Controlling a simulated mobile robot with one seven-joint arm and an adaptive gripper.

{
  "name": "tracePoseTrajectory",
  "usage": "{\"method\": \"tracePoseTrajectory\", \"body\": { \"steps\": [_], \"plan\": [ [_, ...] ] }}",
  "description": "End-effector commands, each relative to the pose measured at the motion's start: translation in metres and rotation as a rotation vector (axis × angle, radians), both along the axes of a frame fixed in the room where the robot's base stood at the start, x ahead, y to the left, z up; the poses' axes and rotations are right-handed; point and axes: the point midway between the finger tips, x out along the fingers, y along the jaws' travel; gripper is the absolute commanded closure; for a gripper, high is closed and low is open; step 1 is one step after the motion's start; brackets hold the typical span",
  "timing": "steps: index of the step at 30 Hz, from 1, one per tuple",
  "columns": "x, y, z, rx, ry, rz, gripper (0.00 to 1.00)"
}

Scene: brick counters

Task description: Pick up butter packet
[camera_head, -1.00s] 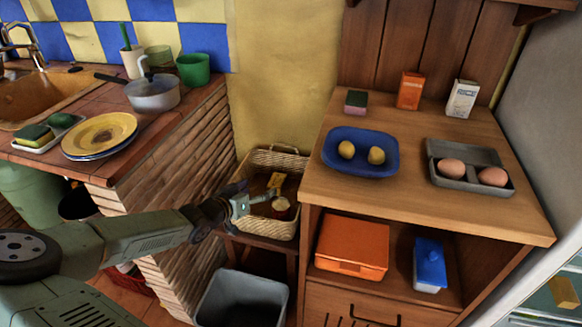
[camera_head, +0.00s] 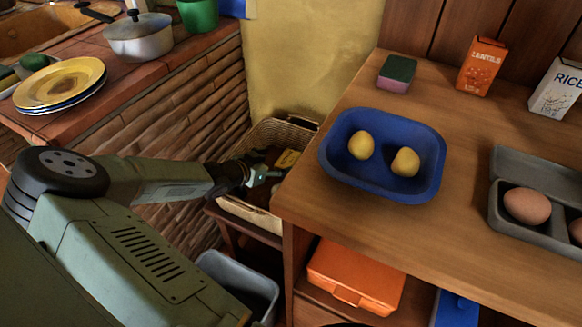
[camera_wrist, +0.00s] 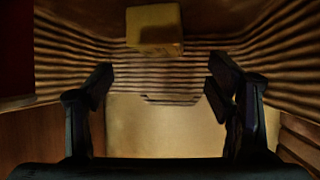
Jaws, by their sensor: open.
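A small yellow packet (camera_head: 287,158), which looks like the butter, lies in the wicker basket (camera_head: 249,212) between the brick counter and the wooden cabinet. My gripper (camera_head: 270,175) is over the basket, close to the packet in the picture, and partly against the cabinet corner. In the wrist view a yellowish block (camera_wrist: 154,28) sits at the top centre, beyond the fingers, and looks like the same packet. My gripper (camera_wrist: 160,82) is open there, its dark fingers apart with nothing between them. My arm and the cabinet hide part of the basket.
The wooden cabinet top (camera_head: 290,205) stands close to the right of my gripper and holds a blue tray (camera_head: 335,183). The brick counter (camera_head: 215,95) is to the left. A grey bin (camera_head: 240,275) is below the basket.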

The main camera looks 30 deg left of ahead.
Motion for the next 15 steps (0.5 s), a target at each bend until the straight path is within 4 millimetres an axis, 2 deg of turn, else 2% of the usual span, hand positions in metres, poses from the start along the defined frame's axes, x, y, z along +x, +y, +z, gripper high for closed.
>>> {"method": "tracePoseTrajectory", "body": {
  "steps": [9,15],
  "plan": [
    [0.039,-0.006,-0.022,-0.001,0.0,-0.002,0.26],
    [0.052,-0.007,-0.03,0.0,0.0,-0.001,0.26]
  ]
}}
